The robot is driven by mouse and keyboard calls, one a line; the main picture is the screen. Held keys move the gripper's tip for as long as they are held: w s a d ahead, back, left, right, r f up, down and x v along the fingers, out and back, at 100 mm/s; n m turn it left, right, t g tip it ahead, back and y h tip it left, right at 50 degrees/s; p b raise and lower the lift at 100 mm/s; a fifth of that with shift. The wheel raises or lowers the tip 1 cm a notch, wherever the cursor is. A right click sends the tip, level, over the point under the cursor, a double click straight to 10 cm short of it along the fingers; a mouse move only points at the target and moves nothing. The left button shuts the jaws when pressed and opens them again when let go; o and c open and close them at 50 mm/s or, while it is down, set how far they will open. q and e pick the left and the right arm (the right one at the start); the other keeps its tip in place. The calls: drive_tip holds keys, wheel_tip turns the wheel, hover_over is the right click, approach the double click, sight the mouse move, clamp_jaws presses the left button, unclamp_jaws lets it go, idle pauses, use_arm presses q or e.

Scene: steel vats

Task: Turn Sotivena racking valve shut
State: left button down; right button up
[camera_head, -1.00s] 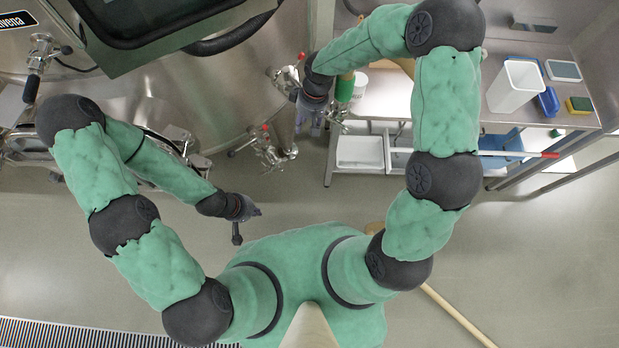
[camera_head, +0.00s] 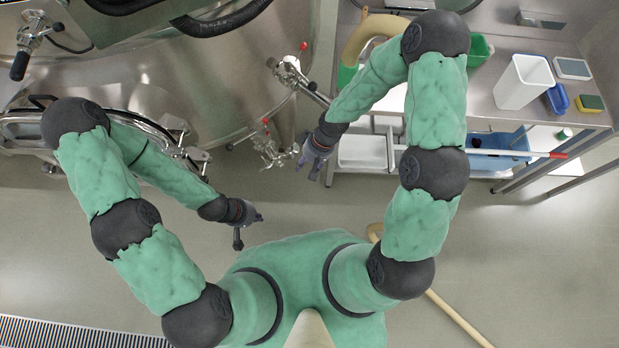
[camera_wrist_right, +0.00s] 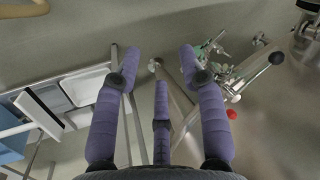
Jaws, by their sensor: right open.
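The steel vat (camera_head: 215,85) fills the upper left of the head view; no name label shows now. Two small steel valves with red-tipped levers sit at its right side: an upper valve (camera_head: 290,70) and a lower valve (camera_head: 277,153). I cannot tell which is the racking valve. My right gripper (camera_head: 307,163) hangs just right of the lower valve, apart from it. In the right wrist view my right gripper (camera_wrist_right: 160,62) is open and empty, with valve fittings (camera_wrist_right: 216,72) beyond its right finger. My left gripper (camera_head: 250,218) is low in the middle, away from the valves; its finger opening is unclear.
A steel bench (camera_head: 470,105) at the right holds a white bin (camera_head: 523,82), a blue tub and a sponge. A shelf with white trays (camera_head: 361,152) stands close right of my right gripper. Open floor (camera_head: 520,260) lies below.

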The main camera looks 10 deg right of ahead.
drive_tip(key=shift+s+a+f+m+b, duration=0.15)
drive_tip(key=shift+s+f+m+b, duration=0.3)
drive_tip(key=shift+s+f, duration=0.95)
